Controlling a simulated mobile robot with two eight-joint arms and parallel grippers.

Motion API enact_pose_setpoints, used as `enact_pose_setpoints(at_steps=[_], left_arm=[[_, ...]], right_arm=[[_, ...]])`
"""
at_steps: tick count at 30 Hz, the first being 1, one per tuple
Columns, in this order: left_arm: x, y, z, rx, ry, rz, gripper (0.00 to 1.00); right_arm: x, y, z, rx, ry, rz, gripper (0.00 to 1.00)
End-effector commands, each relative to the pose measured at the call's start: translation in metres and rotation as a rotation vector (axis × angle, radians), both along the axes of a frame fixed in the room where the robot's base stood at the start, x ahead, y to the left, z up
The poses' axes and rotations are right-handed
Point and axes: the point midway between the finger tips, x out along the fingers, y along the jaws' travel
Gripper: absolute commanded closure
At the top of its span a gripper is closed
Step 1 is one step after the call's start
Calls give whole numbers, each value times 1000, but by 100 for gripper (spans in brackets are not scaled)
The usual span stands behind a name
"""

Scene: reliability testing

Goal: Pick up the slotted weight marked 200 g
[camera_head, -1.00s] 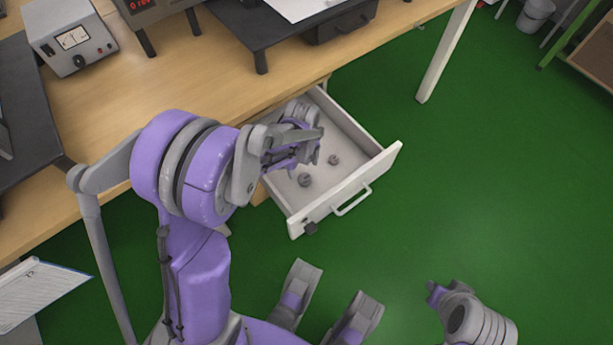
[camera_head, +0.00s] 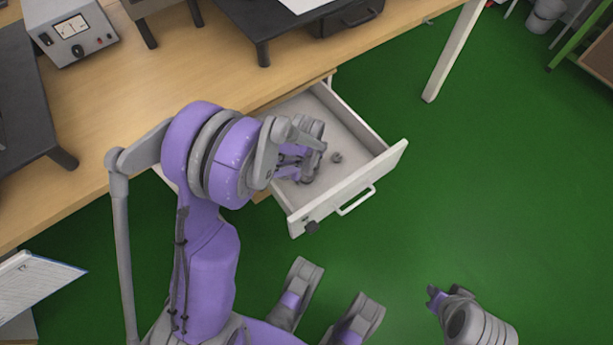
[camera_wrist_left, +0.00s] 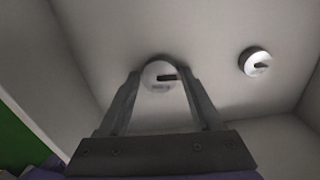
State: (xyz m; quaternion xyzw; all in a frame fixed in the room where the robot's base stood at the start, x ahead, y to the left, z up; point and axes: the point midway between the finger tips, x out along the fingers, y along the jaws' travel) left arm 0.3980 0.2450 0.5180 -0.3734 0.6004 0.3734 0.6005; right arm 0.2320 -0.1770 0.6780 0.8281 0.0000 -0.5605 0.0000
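Two small round grey slotted weights lie on the floor of the open drawer (camera_head: 352,128). In the left wrist view, one weight (camera_wrist_left: 158,75) shows between the tips of my left gripper (camera_wrist_left: 162,80), whose fingers are open with one on each side of it. I cannot tell whether they touch it. The other weight (camera_wrist_left: 255,62) lies to the right, also seen in the head view (camera_head: 337,157). The markings are too small to read. In the head view my left gripper (camera_head: 306,178) is down inside the drawer and largely hides the nearer weight. My right gripper (camera_head: 435,295) is away at the lower right.
The drawer's front panel (camera_head: 350,189) and side walls rise around the left gripper. The wooden bench top (camera_head: 190,90) lies above the drawer at the left, with a meter box (camera_head: 70,38) and dark stands on it. Green floor (camera_head: 480,190) is clear to the right.

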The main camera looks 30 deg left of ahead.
Motion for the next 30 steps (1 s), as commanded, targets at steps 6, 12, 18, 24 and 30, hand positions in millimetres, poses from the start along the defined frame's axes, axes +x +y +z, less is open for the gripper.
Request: enact_pose_setpoints(at_steps=[6,12,18,24,30], left_arm=[[0,0,0,0,0,0,76],[0,0,0,0,0,0,100],[0,0,1,0,0,0,100],[0,0,21,0,-1,0,100],[-1,0,64,0,-1,0,100]], right_arm=[[0,0,0,0,0,0,75],[0,0,0,0,0,0,75],[0,0,0,0,0,0,75],[-1,0,9,0,-3,0,75],[-3,0,25,0,-8,0,75]])
